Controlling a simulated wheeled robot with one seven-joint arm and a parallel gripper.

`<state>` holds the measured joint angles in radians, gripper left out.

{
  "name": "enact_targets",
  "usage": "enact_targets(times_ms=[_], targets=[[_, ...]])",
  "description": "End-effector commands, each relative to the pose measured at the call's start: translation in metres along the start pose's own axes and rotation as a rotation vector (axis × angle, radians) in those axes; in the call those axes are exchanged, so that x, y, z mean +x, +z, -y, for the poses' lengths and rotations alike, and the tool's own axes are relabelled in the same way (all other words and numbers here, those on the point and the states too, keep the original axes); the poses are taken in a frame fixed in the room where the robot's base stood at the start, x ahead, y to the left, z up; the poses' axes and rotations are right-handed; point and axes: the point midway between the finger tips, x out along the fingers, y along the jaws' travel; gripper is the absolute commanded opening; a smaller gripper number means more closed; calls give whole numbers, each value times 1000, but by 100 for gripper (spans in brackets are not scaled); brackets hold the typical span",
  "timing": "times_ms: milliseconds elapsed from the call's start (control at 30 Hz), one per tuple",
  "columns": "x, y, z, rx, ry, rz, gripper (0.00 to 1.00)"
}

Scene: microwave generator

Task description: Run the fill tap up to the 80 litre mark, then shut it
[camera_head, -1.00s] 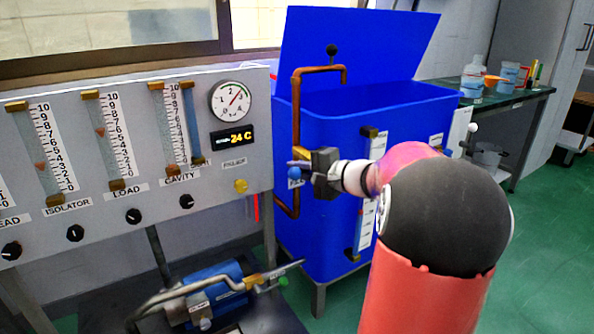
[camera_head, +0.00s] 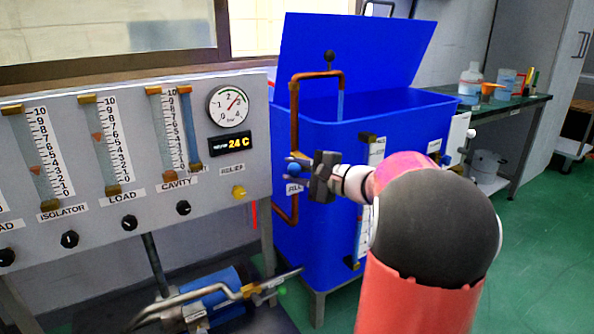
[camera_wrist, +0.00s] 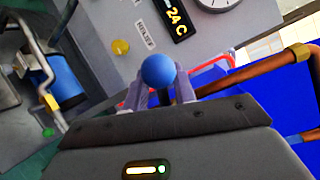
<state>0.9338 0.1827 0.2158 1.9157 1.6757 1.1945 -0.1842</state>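The fill tap's blue ball knob (camera_head: 294,170) is at the copper pipe, by the front left corner of the blue tank (camera_head: 330,240). My gripper (camera_head: 302,165) is at the tap, with its fingers on either side of the knob (camera_wrist: 158,70), seemingly closed on it. Water (camera_head: 340,104) runs from the copper spout (camera_head: 322,74) into the open tank. The tank's level gauge (camera_head: 364,228) is a white scale strip on its front. My arm covers the gauge's middle, and its level cannot be read.
A grey panel (camera_head: 235,180) with several tube gauges, a round dial (camera_head: 228,105) and a 24 C display (camera_head: 231,144) stands left. A pump (camera_head: 215,298) lies below it. A bench (camera_head: 510,105) with bottles is at the back right. Green floor is clear at right.

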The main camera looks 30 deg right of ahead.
Motion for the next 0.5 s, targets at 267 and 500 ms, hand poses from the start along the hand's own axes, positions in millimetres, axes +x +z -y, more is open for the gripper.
enact_targets(times_ms=[267, 500], targets=[[0, 2, 3, -5, -3, 2, 32], [-26, 1, 2, -6, -4, -2, 32]])
